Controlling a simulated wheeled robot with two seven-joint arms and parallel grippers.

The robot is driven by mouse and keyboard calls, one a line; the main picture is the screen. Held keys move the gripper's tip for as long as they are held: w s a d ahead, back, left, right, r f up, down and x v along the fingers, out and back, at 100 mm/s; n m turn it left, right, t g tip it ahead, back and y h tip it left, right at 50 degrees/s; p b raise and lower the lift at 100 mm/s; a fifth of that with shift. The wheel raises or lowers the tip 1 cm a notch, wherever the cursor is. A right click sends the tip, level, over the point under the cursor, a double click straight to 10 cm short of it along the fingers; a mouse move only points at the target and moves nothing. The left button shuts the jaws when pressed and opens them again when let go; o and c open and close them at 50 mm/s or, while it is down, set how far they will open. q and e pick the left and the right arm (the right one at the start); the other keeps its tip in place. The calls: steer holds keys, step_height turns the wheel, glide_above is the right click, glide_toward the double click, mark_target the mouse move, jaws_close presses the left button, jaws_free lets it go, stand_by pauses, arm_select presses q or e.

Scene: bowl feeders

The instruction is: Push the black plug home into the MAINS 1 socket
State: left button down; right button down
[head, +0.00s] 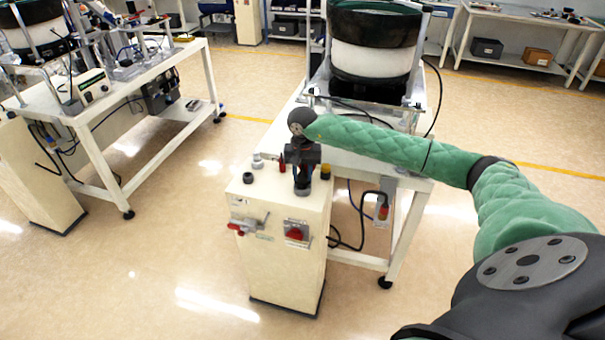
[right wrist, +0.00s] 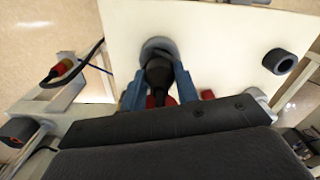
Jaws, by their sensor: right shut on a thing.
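The black plug (right wrist: 158,72) is between the two blue-grey fingers of my right gripper (right wrist: 158,88) in the right wrist view. Its far end lines up with a round grey socket (right wrist: 157,44) on the cream top of the pedestal. The plug and fingers hide part of the socket, and I cannot tell how deep the plug sits. No MAINS 1 label is readable. In the head view my right gripper (head: 302,178) points down over the pedestal top, shut on the plug, which is mostly hidden there. My left gripper is not in view.
The cream pedestal (head: 283,250) carries a black round knob (head: 247,177), a grey fitting (head: 257,161) and small red parts on top. A red-handled switch (head: 296,233) is on its front. A bowl feeder (head: 372,45) stands on the table behind. Open floor lies left.

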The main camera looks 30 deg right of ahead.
steer(key=shift+f, duration=0.2)
steer(key=c, duration=0.8)
jaws_free()
steer(key=shift+o, duration=0.2)
steer(key=shift+r, duration=0.1)
steer(key=shift+r+p, duration=0.4)
steer(key=shift+r, duration=3.15)
steer(key=shift+r, duration=2)
